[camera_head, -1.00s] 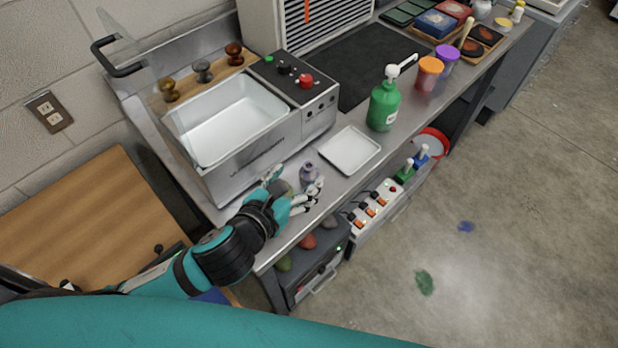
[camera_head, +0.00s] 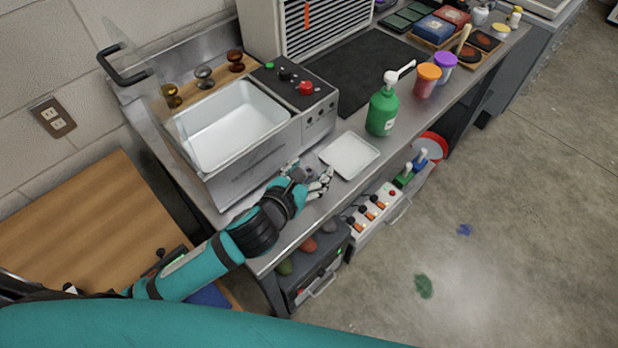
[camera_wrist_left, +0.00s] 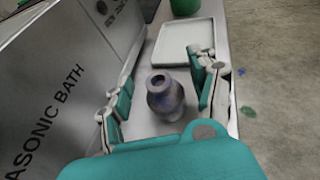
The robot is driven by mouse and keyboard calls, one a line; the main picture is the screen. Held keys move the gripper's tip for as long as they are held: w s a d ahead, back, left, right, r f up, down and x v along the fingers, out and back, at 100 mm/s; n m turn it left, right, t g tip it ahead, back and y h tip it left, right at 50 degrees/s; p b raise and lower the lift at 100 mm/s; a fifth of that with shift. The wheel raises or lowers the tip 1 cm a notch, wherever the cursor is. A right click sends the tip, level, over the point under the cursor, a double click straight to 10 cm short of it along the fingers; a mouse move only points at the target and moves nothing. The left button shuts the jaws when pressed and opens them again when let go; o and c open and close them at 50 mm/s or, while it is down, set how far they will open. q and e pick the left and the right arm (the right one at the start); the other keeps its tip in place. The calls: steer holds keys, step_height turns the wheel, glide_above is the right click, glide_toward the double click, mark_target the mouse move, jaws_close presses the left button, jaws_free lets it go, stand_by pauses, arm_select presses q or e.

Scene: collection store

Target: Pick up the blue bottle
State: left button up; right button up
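The small blue-grey bottle (camera_wrist_left: 165,98) stands upright on the steel bench in the left wrist view. It has a narrow neck and a dark round opening. My left gripper (camera_wrist_left: 163,80) is open, with a teal-and-white finger on each side of the bottle and visible gaps between. In the head view my left gripper (camera_head: 310,172) is low at the bench's front edge, and its hand and fingers hide most of the bottle. My right gripper is not in view.
The ultrasonic bath (camera_head: 250,160) stands left of the gripper. A white tray (camera_head: 350,155) lies just beyond the bottle, with a green pump bottle (camera_head: 382,112) behind it. Orange-lidded (camera_head: 427,80) and purple-lidded (camera_head: 444,68) jars stand farther back.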

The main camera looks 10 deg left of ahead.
arm_select(q)
steer(key=c, duration=1.1)
jaws_close()
steer(key=shift+s+f, duration=0.1)
